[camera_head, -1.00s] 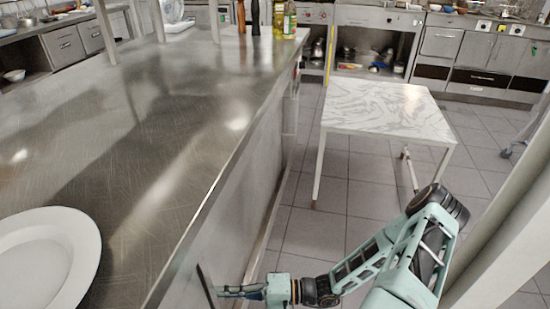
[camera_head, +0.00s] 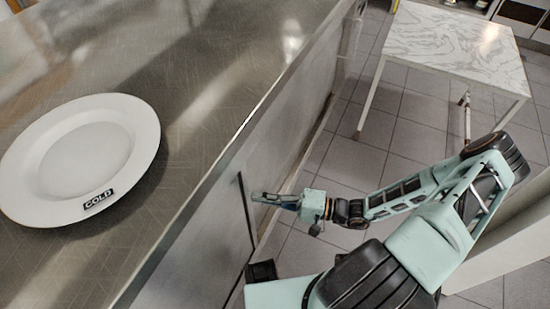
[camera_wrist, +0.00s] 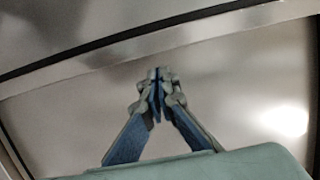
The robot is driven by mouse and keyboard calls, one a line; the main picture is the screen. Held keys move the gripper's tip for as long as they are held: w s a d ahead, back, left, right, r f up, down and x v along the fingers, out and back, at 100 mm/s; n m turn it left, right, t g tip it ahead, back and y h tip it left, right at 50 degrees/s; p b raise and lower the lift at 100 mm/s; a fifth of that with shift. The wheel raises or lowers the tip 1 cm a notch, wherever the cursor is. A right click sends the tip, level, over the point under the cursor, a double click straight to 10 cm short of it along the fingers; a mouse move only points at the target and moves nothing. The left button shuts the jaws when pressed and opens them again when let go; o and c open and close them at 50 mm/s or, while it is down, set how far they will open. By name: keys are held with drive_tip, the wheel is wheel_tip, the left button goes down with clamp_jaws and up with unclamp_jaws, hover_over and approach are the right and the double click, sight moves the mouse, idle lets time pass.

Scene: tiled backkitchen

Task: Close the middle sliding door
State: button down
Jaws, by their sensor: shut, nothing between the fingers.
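The steel counter's front has flat sliding door panels (camera_head: 285,137) below the worktop, seen at a steep angle in the head view. A dark upright strip (camera_head: 247,215) stands at a panel edge; I cannot tell whether it is a handle or a gap. My gripper (camera_head: 254,197) is shut and empty, with its tips close to the right of this strip. In the wrist view my gripper (camera_wrist: 157,82) points at a smooth metal panel (camera_wrist: 235,90), with a dark line above it. Contact cannot be made out, nor how far the middle door stands open.
A white plate (camera_head: 145,125) marked "COLD" lies on the steel worktop (camera_head: 205,110). A marble-topped table (camera_head: 455,45) stands behind my arm to the right. Tiled floor (camera_head: 335,155) is free between counter and table. A pale post or wall (camera_head: 500,235) is at the right.

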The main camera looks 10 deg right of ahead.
drive_tip(key=shift+w+d+f, duration=0.1)
drive_tip(key=shift+w+d, duration=0.7)
drive_tip(key=shift+w, duration=0.1)
drive_tip(key=p+v, duration=0.1)
drive_tip(key=v, duration=0.8)
drive_tip(key=shift+s+d, duration=0.2)
drive_tip(key=shift+d, duration=0.15)
